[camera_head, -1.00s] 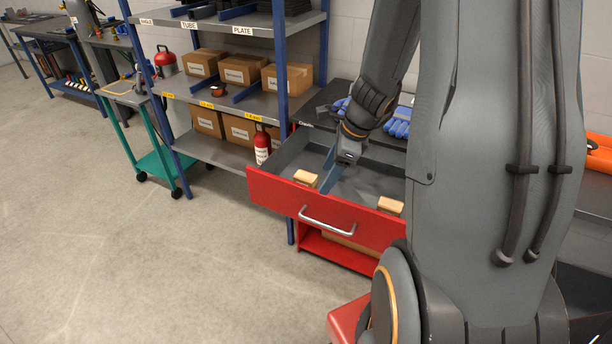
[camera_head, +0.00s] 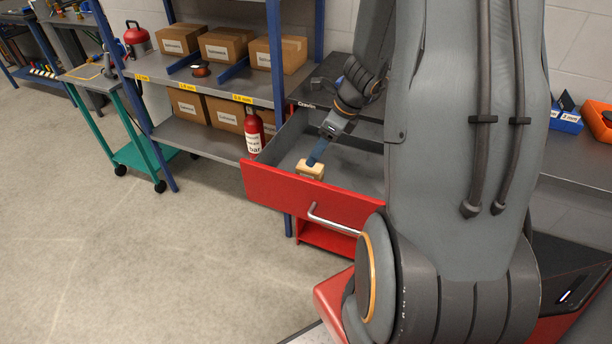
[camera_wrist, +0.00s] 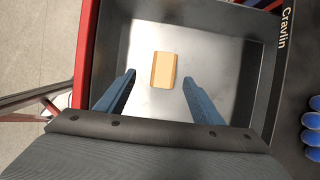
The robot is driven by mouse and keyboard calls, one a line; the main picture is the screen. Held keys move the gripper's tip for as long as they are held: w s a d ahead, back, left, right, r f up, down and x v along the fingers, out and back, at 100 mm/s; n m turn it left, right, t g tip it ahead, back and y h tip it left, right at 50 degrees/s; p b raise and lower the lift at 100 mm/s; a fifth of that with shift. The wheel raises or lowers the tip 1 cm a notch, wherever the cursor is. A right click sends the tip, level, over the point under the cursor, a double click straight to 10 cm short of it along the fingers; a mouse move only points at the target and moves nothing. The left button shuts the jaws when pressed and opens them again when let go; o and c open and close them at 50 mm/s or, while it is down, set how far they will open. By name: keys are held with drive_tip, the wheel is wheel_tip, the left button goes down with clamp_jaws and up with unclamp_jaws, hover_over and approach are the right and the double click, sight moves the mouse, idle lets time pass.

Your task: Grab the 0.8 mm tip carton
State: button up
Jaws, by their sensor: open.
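A small tan carton (camera_head: 310,170) lies in the open red drawer, near its left front corner. In the wrist view the carton (camera_wrist: 163,70) sits on the grey drawer floor, a little beyond my fingertips and between their lines. No size label can be read on it. My gripper (camera_wrist: 158,80) is open, with one blue finger on each side and nothing between them. In the head view my gripper (camera_head: 314,160) points down into the drawer at the carton; whether it touches cannot be told there.
The red drawer (camera_head: 275,190) has raised walls around the carton. Left of it stands a shelf rack with cardboard boxes (camera_head: 226,47) and a red fire extinguisher (camera_head: 253,135). Open floor (camera_head: 90,250) is at left.

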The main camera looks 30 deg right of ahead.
sight(310, 173)
drive_tip(key=shift+w+f+b, duration=0.25)
drive_tip(key=shift+f+b, duration=0.1)
drive_tip(key=shift+f, duration=0.25)
drive_tip(key=shift+w+f+b, duration=0.25)
drive_tip(key=shift+f+b, duration=0.05)
drive_tip(key=shift+f, duration=0.3)
drive_tip(key=x, duration=0.7)
drive_tip(key=shift+d+f, duration=0.2)
drive_tip(key=shift+d, duration=0.05)
drive_tip(key=c, duration=1.2)
